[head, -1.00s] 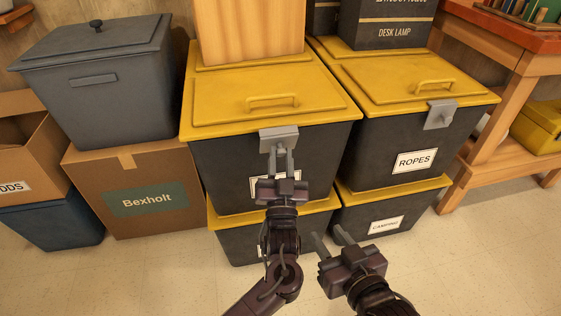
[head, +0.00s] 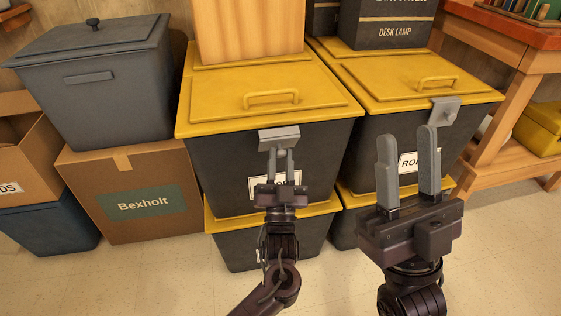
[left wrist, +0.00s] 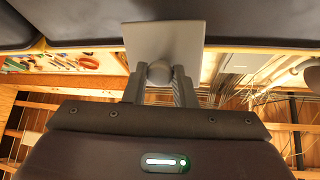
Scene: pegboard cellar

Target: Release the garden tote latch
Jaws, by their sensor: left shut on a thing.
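The middle dark tote (head: 228,160) has a yellow lid (head: 235,95) with a grey latch (head: 279,138) at its front edge. Its white label (head: 258,181) is partly hidden by my left gripper's fingers and cannot be read. My left gripper (head: 279,152) is just below the latch plate. In the left wrist view the latch plate (left wrist: 165,42) carries a round knob (left wrist: 159,72), and the fingers are shut on that knob. The lid lies flat on the tote. My right gripper (head: 408,145) is open and empty, upright in front of the tote marked ROPES.
A wooden box (head: 248,30) stands on the back of the middle lid. The ROPES tote (head: 370,150) with its own latch (head: 445,112) is at right. A Bexholt carton (head: 130,200) and grey bin (head: 110,105) are at left. The floor (head: 150,285) in front is clear.

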